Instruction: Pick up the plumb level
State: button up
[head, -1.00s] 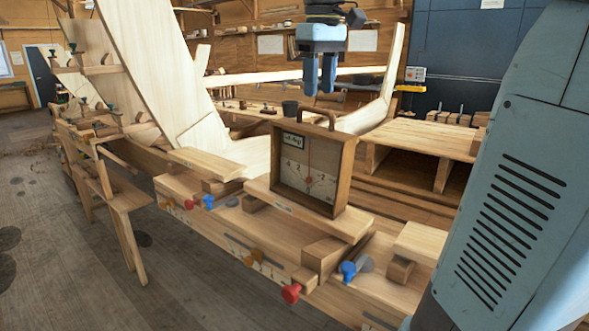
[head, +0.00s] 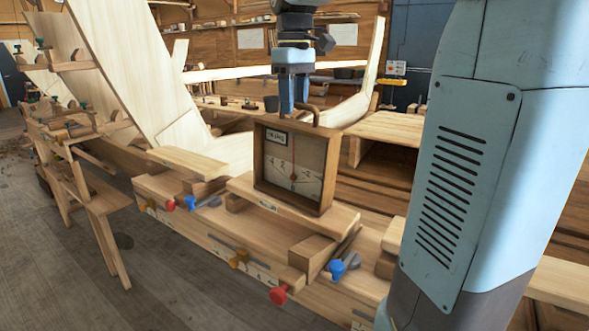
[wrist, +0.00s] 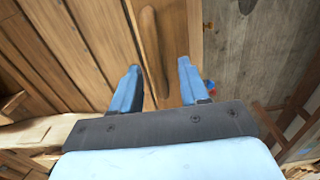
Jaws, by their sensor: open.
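The plumb level is a wooden box (head: 264,170) with a glazed dial face, a red needle and a wooden handle on top. It stands upright on a light plank in the middle of the head view. My gripper (head: 294,106) is open, pointing down just above the box top, with its fingers near the handle. In the wrist view the handle (wrist: 149,50) runs lengthwise between the two blue fingers of my gripper (wrist: 157,78), apart from both. The fingers' exact height against the handle is hard to tell.
The plank (head: 320,222) rests on wooden blocks along the hull's edge. Red, blue and amber knobs (head: 278,296) stick out below it. Curved hull planks (head: 125,60) rise at left. A wooden bench (head: 395,130) lies at right.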

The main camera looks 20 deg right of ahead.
aim_at(295, 123)
jog(key=shift+d+f, duration=0.1)
jog(key=shift+f, duration=2.7)
grip_shut()
